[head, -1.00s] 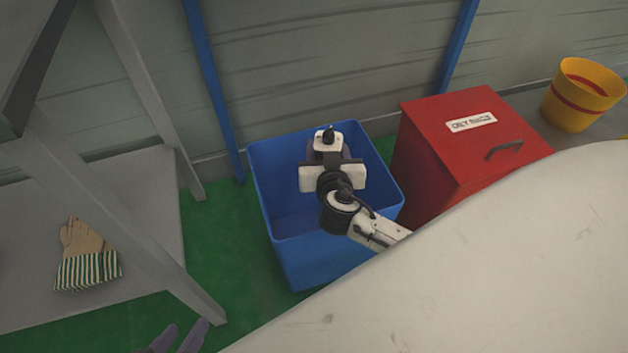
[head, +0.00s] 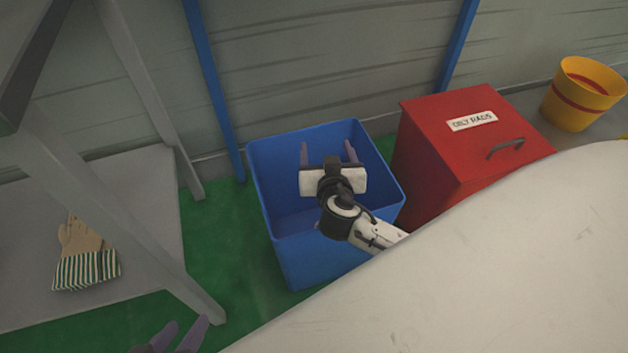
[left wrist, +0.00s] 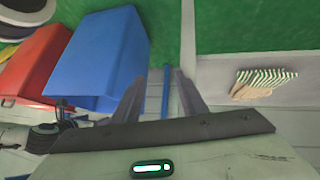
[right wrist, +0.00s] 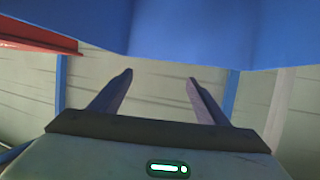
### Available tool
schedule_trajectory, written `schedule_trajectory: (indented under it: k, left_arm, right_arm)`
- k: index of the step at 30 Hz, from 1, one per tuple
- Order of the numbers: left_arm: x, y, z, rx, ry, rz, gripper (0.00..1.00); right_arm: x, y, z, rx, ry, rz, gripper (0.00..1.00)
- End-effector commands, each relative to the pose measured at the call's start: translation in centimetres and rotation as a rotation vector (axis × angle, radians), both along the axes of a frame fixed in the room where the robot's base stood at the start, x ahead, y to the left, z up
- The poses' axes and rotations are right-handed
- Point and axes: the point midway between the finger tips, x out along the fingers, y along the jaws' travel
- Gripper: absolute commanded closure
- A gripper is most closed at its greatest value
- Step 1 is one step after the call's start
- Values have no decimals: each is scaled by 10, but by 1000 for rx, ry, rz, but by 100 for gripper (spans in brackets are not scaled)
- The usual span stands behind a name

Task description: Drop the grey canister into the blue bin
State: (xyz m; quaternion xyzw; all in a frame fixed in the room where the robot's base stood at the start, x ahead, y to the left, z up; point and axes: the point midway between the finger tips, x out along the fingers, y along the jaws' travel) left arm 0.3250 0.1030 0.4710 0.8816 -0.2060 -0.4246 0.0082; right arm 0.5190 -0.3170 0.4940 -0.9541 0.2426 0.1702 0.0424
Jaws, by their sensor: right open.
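The blue bin (head: 325,262) stands on the green floor against the wall in the head view. It also shows in the left wrist view (left wrist: 97,60). My right gripper (head: 328,148) is over the bin's opening, its two fingers apart with nothing between them. The right wrist view also shows this empty gap (right wrist: 160,76). The grey canister is not visible in any view now; part of the bin's inside is hidden behind my right gripper. My left gripper (head: 188,322) is at the bottom edge of the head view, fingers apart and empty.
A red box (head: 450,150) labelled for oily rags stands right of the bin, with a yellow bucket (head: 582,95) beyond it. A large pale surface (head: 480,270) fills the lower right. A grey shelf (head: 150,235) with a striped glove (head: 85,255) is at the left.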

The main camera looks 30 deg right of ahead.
Motion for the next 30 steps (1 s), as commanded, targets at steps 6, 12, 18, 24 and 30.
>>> schedule_trajectory:
  k: [6,12,18,24,30]
  left_arm:
    - [-6,6,1,0,-5,35,61]
    - [-4,10,5,-5,-28,58,61]
    - [-4,12,7,-6,-36,68,61]
    - [-4,12,7,-6,-39,70,61]
    - [-4,12,6,-6,-38,69,61]
  right_arm:
    - [-35,19,17,5,2,-1,31]
    - [-64,35,28,3,1,-1,31]
    - [-76,42,33,1,0,-1,31]
    - [-77,42,34,0,-2,-1,31]
    - [-77,42,34,0,-2,-1,31]
